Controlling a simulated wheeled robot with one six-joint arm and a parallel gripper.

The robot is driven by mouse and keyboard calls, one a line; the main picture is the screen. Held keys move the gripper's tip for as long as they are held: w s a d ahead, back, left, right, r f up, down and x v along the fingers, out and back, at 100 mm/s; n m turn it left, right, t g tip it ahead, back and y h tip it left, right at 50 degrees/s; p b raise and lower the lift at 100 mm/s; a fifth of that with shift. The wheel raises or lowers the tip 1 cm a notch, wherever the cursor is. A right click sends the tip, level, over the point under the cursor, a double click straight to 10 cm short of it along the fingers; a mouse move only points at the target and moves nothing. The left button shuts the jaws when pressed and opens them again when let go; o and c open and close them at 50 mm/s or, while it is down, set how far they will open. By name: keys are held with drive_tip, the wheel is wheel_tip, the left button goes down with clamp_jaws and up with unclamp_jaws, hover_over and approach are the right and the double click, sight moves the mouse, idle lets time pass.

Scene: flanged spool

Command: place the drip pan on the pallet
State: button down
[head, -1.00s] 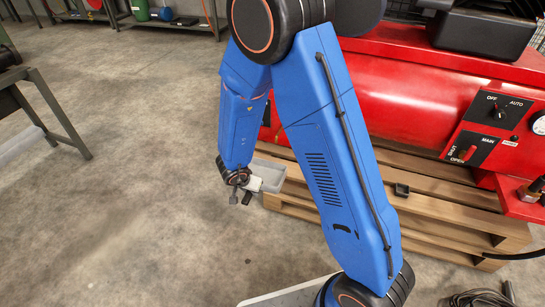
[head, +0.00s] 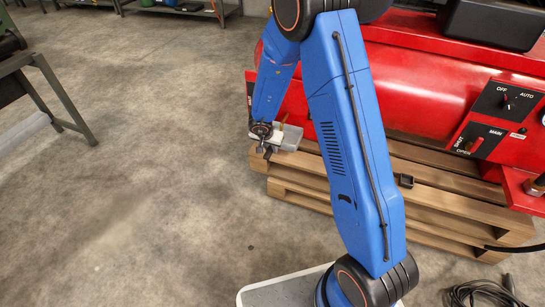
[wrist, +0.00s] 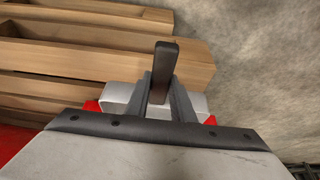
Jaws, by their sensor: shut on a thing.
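The drip pan (head: 291,137) is a small light grey tray. My gripper (head: 265,143) is shut on it at its left side in the head view. In the wrist view, my gripper's fingers (wrist: 162,95) are close together with a dark upright piece between them, and pale grey parts show on both sides. The wooden pallet (head: 440,207) lies on the floor under the red machine. The pan is at the pallet's left end in the head view; I cannot tell whether it touches the boards. My arm hides part of the pallet.
A red machine (head: 420,92) with a black control panel (head: 490,118) stands on the pallet. A small black block (head: 405,181) sits on the front boards. A dark cable (head: 485,292) lies on the floor at bottom right. Concrete floor (head: 150,190) is open to the left.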

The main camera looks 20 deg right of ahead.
drive_tip(key=shift+w+d, duration=0.35)
drive_tip(key=shift+w, duration=0.1)
drive_tip(key=shift+w+d+f, duration=0.15)
drive_tip(key=shift+f, duration=0.1)
wheel_tip(320, 180, down, 6)
drive_tip(key=shift+w+f, duration=0.15)
drive_tip(key=shift+f, duration=0.2)
drive_tip(key=c, duration=1.5)
unclamp_jaws()
drive_tip(key=shift+c, duration=0.2)
drive_tip(key=v, duration=1.2)
drive_tip(key=shift+w+d+r, duration=0.1)
drive_tip(key=shift+r, duration=0.15)
